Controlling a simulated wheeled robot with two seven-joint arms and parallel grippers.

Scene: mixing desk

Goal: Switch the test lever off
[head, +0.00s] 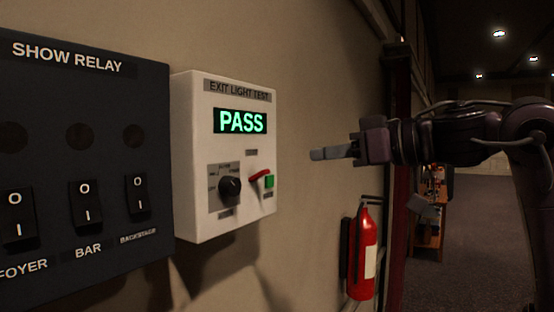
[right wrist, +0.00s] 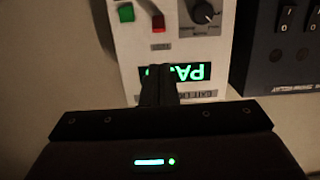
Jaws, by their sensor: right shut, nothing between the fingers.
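The exit light test box (head: 188,160) is a white panel on the wall with a green PASS display (head: 241,121). Its red test lever (head: 261,175) sits right of the black rotary knob (head: 230,187), beside a green square (head: 269,182). In the right wrist view the red lever (right wrist: 157,20) shows near the top, between the green square (right wrist: 126,13) and the knob (right wrist: 203,13). My right gripper (head: 314,155) is shut and empty, apart from the box to its right. In the wrist view its fingers (right wrist: 158,75) partly cover the display. My left gripper is not in view.
A dark show relay panel (head: 110,100) with several rocker switches is left of the box. A red fire extinguisher (head: 362,250) hangs on the wall below my right gripper. The air between box and gripper is clear.

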